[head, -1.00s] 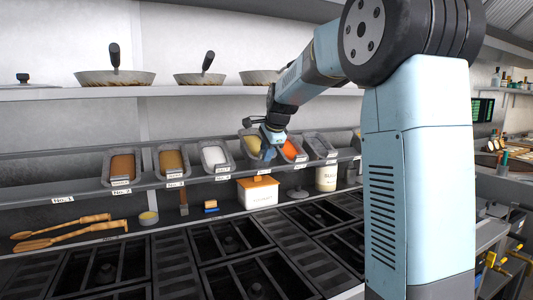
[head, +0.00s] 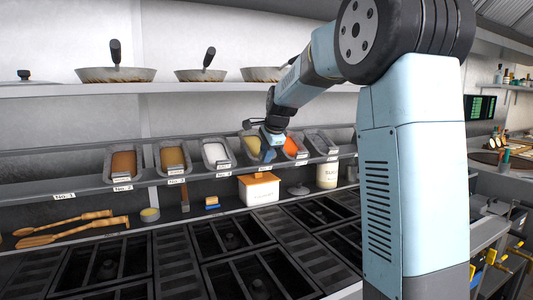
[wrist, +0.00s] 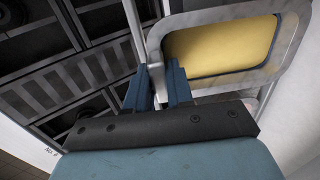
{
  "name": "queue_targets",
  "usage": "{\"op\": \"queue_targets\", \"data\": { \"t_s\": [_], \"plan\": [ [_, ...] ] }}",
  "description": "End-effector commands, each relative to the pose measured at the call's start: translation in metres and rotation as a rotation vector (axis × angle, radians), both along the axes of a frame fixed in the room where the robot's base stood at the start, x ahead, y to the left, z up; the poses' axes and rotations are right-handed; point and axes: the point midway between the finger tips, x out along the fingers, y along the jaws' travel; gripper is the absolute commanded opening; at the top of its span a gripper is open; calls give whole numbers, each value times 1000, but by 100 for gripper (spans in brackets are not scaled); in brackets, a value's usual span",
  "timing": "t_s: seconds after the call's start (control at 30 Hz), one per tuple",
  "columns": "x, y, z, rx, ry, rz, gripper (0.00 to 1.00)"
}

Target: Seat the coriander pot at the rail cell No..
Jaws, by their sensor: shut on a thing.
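A grey-rimmed pot with yellow contents (head: 252,146) is at the upper rail, between the white pot and the orange pot. I cannot read its label, so I cannot confirm it is the coriander. My gripper (head: 267,152) is at this pot's right side. In the wrist view my gripper (wrist: 160,82) is shut on the edge of the yellow pot (wrist: 222,48), with one blue finger on each side. The pot's underside is hidden, so I cannot tell whether it touches the rail. The rail (head: 148,182) carries number tags; the place above No. 1 (head: 64,195) is empty.
Brown (head: 123,162), tan (head: 173,158), white (head: 216,154) and orange (head: 291,147) pots stand along the rail, with a grey pot (head: 321,142) at the right. A lidded white box (head: 259,191) and a jar (head: 327,175) stand below. Pans (head: 115,75) sit on the shelf above.

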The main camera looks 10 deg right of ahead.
Motion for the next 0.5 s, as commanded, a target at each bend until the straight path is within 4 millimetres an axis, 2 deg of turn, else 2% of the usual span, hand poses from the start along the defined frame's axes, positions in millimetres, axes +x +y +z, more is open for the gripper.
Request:
{"op": "queue_targets", "data": {
  "t_s": [0.5],
  "plan": [
    [5,1,-9,0,0,0,0]
  ]
}}
